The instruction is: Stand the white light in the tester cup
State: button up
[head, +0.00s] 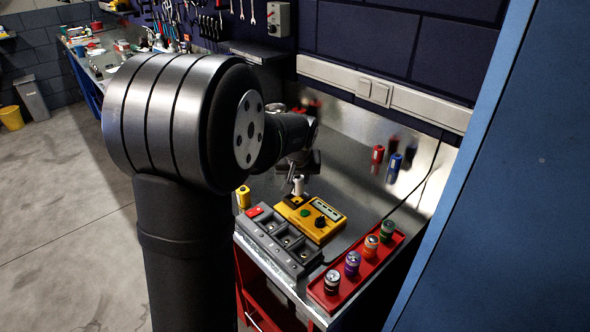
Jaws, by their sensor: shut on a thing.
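The white light (298,186) is a small pale cylinder, upright, just above or at the back left part of the yellow tester (323,228). My gripper (297,181) is shut on it, with my arm reaching over from the left. The tester has a green button, a dark knob and a display. The tester cup (294,201) appears as a dark spot right under the light. I cannot tell whether the light's lower end is inside the cup or over it.
A grey slotted holder (289,256) with a red end lies in front of the tester. A yellow cylinder (243,197) stands left. A red tray (335,298) holds several coloured cylinders at right.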

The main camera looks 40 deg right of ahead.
aim_at(297, 188)
jog(key=shift+f, duration=1.35)
jog(key=shift+f, duration=0.55)
dwell(0.3)
jog(key=o, duration=0.7)
jog(key=shift+o, duration=0.2)
jog(key=v, duration=1.1)
jog(key=shift+f, duration=0.15)
jog(key=x, duration=0.9)
dwell(0.4)
